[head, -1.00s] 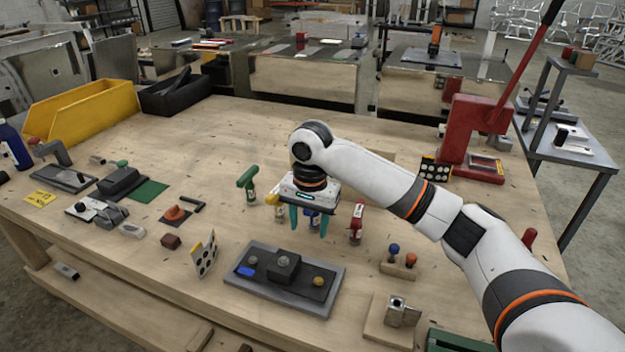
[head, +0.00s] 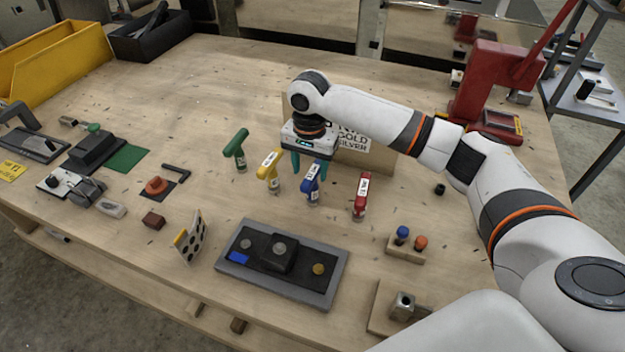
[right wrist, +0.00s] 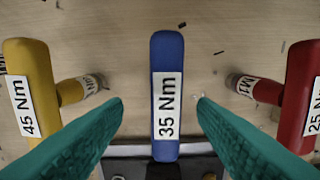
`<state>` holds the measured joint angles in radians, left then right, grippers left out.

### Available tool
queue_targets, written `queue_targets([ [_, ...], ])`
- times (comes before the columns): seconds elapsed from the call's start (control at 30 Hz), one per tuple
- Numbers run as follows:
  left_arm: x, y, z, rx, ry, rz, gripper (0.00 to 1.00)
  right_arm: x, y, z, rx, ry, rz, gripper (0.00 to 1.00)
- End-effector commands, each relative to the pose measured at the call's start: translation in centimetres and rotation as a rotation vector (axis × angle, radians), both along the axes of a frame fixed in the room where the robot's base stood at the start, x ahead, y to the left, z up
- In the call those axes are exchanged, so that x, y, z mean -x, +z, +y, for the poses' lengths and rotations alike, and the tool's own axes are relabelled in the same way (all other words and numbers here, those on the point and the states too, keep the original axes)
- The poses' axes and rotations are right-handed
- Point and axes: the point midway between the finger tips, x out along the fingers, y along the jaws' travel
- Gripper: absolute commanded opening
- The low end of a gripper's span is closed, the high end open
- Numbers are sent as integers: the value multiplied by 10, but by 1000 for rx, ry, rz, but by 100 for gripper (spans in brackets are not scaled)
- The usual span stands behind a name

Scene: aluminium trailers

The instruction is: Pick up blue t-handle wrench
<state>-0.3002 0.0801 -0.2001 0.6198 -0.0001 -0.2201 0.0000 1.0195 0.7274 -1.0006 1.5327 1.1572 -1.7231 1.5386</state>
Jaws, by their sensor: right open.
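The blue t-handle wrench (head: 312,182) stands upright on the wooden bench, in a row with a green (head: 237,146), a yellow (head: 270,168) and a red t-handle wrench (head: 361,194). In the right wrist view the blue handle (right wrist: 167,60), labelled 35 Nm, lies between the two teal fingers, with a gap on either side. My right gripper (head: 309,168) is open and empty, just behind and above the blue handle. Its fingers (right wrist: 160,125) also frame the wrist view. The yellow handle (right wrist: 30,90) reads 45 Nm. My left gripper is not in view.
A grey tray (head: 232,268) with a dark fixture lies in front of the wrenches. A small wooden block with blue and orange knobs (head: 405,248) sits to the right. A lettered board (head: 375,155) stands behind the gripper. A red press (head: 485,90) stands at the back right.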

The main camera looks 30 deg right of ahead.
Motion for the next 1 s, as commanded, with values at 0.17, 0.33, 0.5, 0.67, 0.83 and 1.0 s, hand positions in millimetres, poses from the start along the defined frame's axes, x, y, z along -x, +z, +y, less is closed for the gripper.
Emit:
queue_targets([
  [0.17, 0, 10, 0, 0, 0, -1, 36, 1, -20, -6, 1, -2, 4, 52],
  [0.33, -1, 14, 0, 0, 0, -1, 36, 2, -44, -7, 2, -1, 2, 52],
  [0.5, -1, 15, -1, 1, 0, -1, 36, 1, -52, -7, 1, 0, -1, 52],
  [0.67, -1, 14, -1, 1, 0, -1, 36, 1, -52, -7, 1, 0, -1, 51],
  [0.83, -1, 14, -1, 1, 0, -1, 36, 1, -51, -7, 1, 1, -1, 23],
  [1.0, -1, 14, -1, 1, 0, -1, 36, 1, -51, -7, 1, 0, -1, 0],
])
